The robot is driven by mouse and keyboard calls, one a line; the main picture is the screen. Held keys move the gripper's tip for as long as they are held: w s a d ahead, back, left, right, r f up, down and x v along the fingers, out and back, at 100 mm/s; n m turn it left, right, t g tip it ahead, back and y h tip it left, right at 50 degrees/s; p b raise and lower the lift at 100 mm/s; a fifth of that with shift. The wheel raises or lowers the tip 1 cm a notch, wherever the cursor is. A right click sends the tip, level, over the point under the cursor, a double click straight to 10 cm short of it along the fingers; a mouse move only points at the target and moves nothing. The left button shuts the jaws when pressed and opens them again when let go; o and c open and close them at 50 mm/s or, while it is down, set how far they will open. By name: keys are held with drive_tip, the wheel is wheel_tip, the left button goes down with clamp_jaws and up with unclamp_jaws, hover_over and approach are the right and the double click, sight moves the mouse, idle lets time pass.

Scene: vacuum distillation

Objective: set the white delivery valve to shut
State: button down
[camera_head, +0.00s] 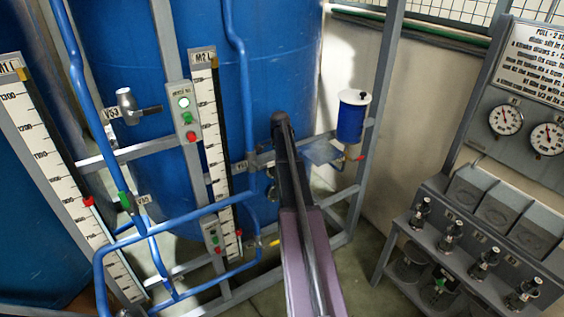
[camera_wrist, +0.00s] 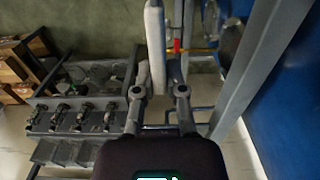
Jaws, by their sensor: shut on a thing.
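In the wrist view a long white bar (camera_wrist: 155,40), which looks like the white delivery valve's handle, runs down from the top edge to between the fingers of my gripper (camera_wrist: 160,74). My gripper is shut on it, with one finger on each side. The handle stands nearly upright in this view. The valve's body and pipe joint are not clear there. In the head view my arm points away toward the blue tank's right side, and its dark end hides the gripper and the white valve.
A blue tank (camera_head: 285,70) stands behind grey frame posts and blue pipes (camera_head: 175,222). A blue pot with a white lid (camera_head: 351,118) hangs on the frame to the right. A grey bench with several small valves (camera_head: 450,233) and gauges (camera_head: 506,118) stands far right.

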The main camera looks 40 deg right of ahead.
drive_tip(key=shift+s, duration=0.15)
drive_tip(key=c, duration=0.7)
unclamp_jaws()
drive_tip(key=shift+f, duration=0.15)
